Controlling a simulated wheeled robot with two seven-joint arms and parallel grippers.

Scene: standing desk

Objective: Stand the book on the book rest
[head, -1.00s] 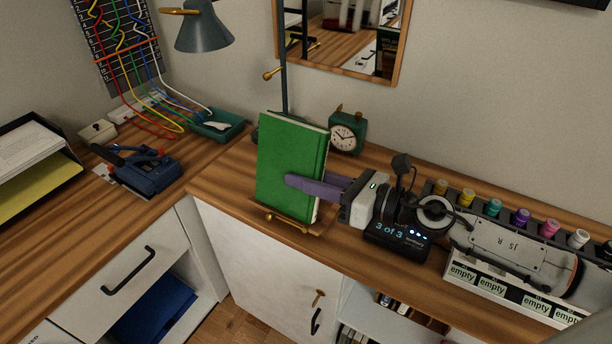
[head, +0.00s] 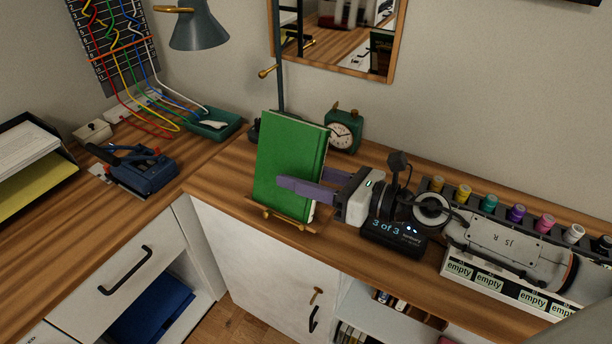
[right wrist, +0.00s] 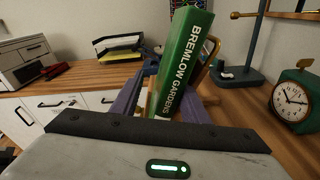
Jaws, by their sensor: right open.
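The green book (head: 287,160) stands upright, leaning slightly back, on the book rest (head: 284,219), whose wooden ledge and brass pegs show below it. One finger is in front of the cover; the tip of the other is hidden behind the book. Most of the rest's back is hidden by the book. My left gripper is not in view.
A green alarm clock (head: 343,131) stands behind the book, beside the lamp (head: 198,30) post. A black display box (head: 392,235) is under my right wrist. A row of paint pots (head: 490,203) is at the right. The desk left of the book is clear up to the blue hole punch (head: 147,172).

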